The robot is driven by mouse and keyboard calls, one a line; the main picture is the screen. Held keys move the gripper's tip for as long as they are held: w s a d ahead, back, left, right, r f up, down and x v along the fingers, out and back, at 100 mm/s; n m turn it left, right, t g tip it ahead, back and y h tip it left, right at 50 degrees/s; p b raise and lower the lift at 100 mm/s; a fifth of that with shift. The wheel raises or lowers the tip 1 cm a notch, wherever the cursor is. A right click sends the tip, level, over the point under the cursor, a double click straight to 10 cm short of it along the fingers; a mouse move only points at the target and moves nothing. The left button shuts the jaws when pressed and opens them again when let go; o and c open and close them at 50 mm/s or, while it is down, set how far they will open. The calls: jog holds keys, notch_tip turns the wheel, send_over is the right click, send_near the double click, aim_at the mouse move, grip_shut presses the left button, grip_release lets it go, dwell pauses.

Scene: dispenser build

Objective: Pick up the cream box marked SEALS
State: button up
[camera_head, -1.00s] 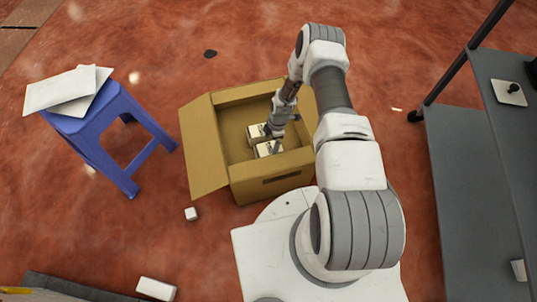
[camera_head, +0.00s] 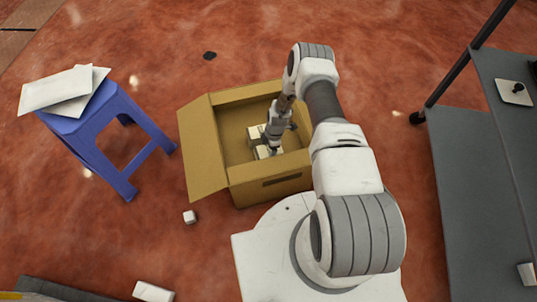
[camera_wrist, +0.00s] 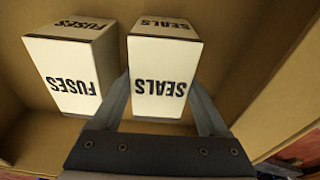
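The cream SEALS box (camera_wrist: 160,82) stands in the open cardboard carton (camera_head: 270,187), beside the similar FUSES box (camera_wrist: 70,75). In the wrist view its label is upside down and faces me. My gripper (camera_wrist: 162,84) is open, with one finger at each side of the SEALS box. I cannot tell whether the fingers touch it. In the head view my gripper (camera_head: 273,146) reaches down into the carton and partly hides the two cream boxes, so their labels cannot be read there.
The carton walls stand close around the boxes, with a flap out to the left. A blue stool (camera_head: 110,130) with white sheets (camera_head: 65,92) is at left. A grey shelf unit (camera_head: 465,200) is at right.

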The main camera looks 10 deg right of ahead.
jog(key=c, duration=0.7)
jog(key=shift+c, duration=0.2)
jog(key=shift+r, duration=0.15)
